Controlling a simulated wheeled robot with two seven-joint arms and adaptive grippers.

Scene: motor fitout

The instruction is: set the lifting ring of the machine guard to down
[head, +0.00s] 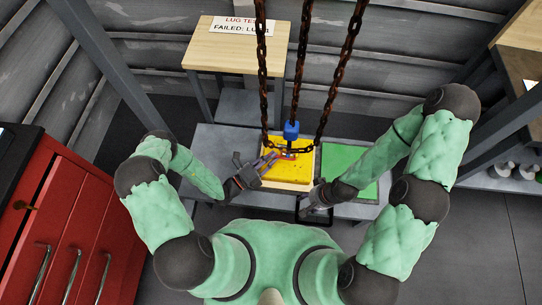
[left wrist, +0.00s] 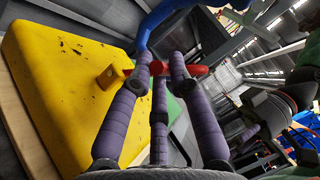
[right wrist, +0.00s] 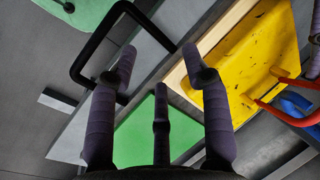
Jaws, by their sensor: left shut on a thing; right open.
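The yellow machine guard (head: 300,174) rests on a light wooden board beneath the chains. It also fills the left of the left wrist view (left wrist: 60,85) and the upper right of the right wrist view (right wrist: 248,62). Its red lifting ring (right wrist: 262,108) stands out from the guard's surface. My left gripper (head: 272,160) is shut on the red ring, whose bar (left wrist: 160,68) shows between the fingertips. The fingers hide part of it, and I cannot tell its exact tilt. My right gripper (head: 312,200) is open and empty, in front of the board.
A blue hook (head: 291,130) hangs from rusty chains (head: 298,75) close to the ring. It curves past my left fingertips in the left wrist view (left wrist: 145,35). A green panel (head: 345,165) lies right of the guard. A black bar frame (right wrist: 78,62) is near my right gripper.

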